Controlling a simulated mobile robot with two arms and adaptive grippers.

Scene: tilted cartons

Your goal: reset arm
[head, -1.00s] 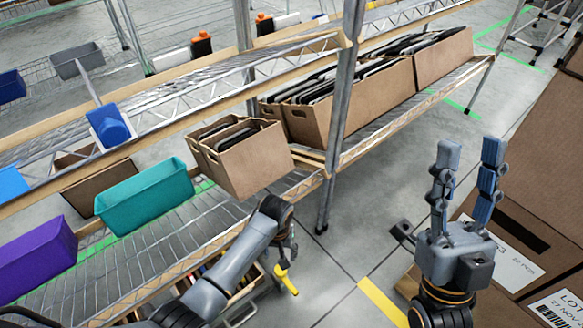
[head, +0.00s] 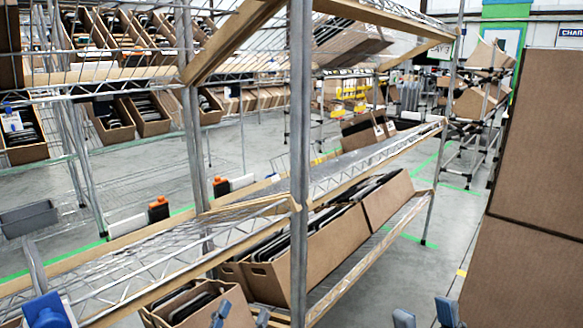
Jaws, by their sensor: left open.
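Only the blue-grey fingertips of my grippers show, at the bottom edge of the head view. My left gripper (head: 241,317) is open, its two tips apart, in front of a tilted carton of dark flat items (head: 225,312) on the lower shelf. My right gripper (head: 425,314) is open, its two tips apart and nothing seen between them, over the floor right of the rack. The arms and the rest of both grippers are below the picture.
A metal post (head: 299,170) stands in front of the flow rack. Large cartons (head: 335,245) with dark flat items fill its lower shelf. Tall stacked boxes (head: 535,150) stand at right. Grey floor lies between.

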